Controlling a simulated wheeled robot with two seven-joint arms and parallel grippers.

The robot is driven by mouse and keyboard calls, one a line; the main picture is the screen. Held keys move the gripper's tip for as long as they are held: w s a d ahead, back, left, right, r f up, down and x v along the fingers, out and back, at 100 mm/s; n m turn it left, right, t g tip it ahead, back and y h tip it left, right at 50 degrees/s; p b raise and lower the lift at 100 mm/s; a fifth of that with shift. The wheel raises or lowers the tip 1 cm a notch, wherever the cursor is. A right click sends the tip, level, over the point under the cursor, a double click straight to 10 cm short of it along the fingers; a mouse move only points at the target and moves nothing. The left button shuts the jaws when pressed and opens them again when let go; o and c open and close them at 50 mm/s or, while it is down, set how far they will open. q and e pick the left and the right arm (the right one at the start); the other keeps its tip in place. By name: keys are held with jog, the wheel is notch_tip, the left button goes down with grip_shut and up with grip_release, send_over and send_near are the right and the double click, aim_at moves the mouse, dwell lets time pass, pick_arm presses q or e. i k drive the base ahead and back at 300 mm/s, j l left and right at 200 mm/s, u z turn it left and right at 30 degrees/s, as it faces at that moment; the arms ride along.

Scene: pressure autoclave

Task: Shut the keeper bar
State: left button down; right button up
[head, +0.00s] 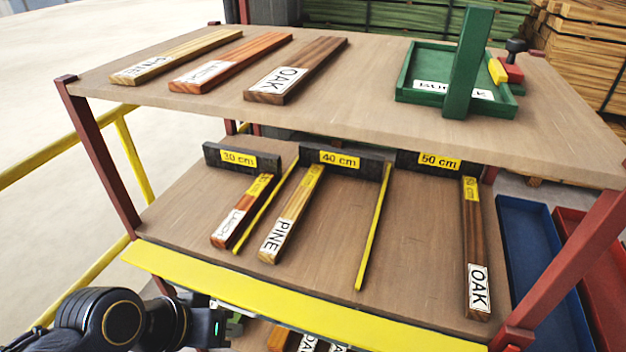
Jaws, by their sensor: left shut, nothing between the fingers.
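A wide yellow bar (300,300) runs along the front edge of the lower shelf (340,225). I cannot tell whether it is the keeper bar. My right gripper is out of view.
Labelled boards lie on the upper shelf (350,75), beside a green tray (405,75) with a green upright. The lower shelf holds boards under signs for 30, 40 and 50 cm. Red posts (98,150) and a yellow rail (60,148) stand left; blue (540,260) and red bins (600,265) right.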

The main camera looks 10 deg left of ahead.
aim_at(374, 334)
jog(key=k+l+u, duration=0.4)
jog(key=l, duration=0.2)
jog(key=k+l+u, duration=0.45)
jog(key=i+l, duration=0.05)
